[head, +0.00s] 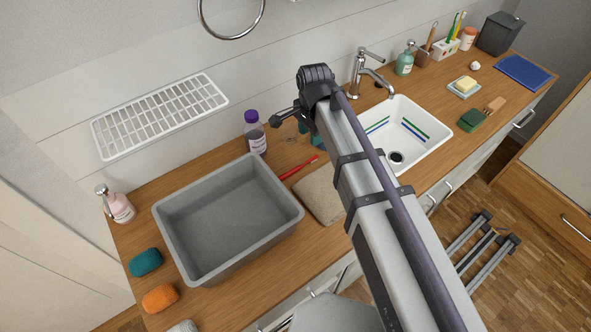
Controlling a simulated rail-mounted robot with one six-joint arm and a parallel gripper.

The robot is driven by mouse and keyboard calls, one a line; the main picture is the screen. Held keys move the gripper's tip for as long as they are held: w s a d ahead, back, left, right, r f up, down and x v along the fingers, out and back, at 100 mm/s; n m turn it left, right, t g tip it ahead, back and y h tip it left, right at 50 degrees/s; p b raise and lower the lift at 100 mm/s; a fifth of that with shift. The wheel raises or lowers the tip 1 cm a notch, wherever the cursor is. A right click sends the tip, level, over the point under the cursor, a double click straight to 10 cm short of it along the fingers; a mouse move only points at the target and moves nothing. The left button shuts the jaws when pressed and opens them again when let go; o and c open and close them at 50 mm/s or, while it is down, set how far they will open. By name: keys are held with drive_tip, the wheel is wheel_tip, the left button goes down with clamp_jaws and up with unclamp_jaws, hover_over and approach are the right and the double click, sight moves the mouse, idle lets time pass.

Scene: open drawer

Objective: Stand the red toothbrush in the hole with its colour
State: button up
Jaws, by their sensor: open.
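The red toothbrush (299,167) lies flat on the wooden counter, between the grey tub and the beige folded cloth. A white holder (446,48) stands at the back right of the counter, with green, yellow and blue toothbrushes upright in it. The colour marks of its holes are too small to tell. My gripper (283,126) is open, with nothing seen in it, above the back of the counter beside the purple-capped bottle. It is apart from the toothbrush, on the wall side of it. My arm hides part of the counter and the sink's left side.
The empty grey tub (230,205) fills the left counter. The folded cloth (322,194) lies beside the toothbrush. The purple-capped bottle (254,133) stands near my gripper. The tap (364,72), green soap bottle (405,62) and brown cup (423,56) stand between there and the holder.

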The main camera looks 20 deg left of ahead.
drive_tip(key=b, duration=0.6)
hover_over(309, 161)
drive_tip(key=f, duration=0.6)
drive_tip(key=shift+w, duration=0.3)
drive_tip(key=shift+r+p, duration=0.1)
drive_tip(key=shift+p, duration=0.2)
drive_tip(key=f+b, duration=0.5)
drive_tip(key=shift+s+f, duration=0.2)
drive_tip(key=shift+s, duration=0.05)
drive_tip(key=shift+r, duration=0.25)
clamp_jaws()
